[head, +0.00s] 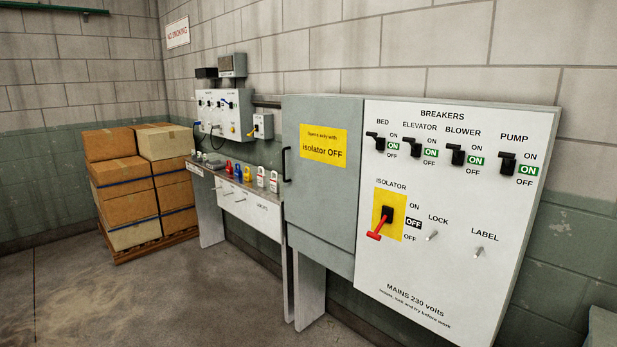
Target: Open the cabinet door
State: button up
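The grey cabinet door (330,205) is shut, flush beside the white breaker panel (450,260). A black bar handle (286,164) stands at the door's left edge. A yellow sign on the door (323,147) says it opens only with the isolator OFF. The red isolator handle (376,234) sits on a yellow plate on the panel, pointing down and left. The window beside it reads OFF. Several black breaker switches (457,154) run along the panel's top, and their windows read ON. My gripper is not in view.
A narrow shelf (240,205) with coloured padlocks stands left of the door, close to the handle side. A small control box (224,112) hangs on the wall. Cartons (120,185) stand on a pallet (155,246) at the back left. The floor (150,295) in front is clear.

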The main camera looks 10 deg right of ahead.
aim_at(322, 136)
jog(key=i+j+z, duration=0.1)
jog(key=i+j, duration=0.7)
jog(key=i+j+z, duration=0.15)
jog(key=i+j, duration=0.65)
jog(key=j, duration=0.2)
jog(key=i+j+z, duration=0.15)
jog(key=i+j, duration=0.2)
jog(key=j, duration=0.15)
jog(key=i+j, duration=0.35)
jog(key=j, duration=0.15)
jog(key=i+z, duration=0.05)
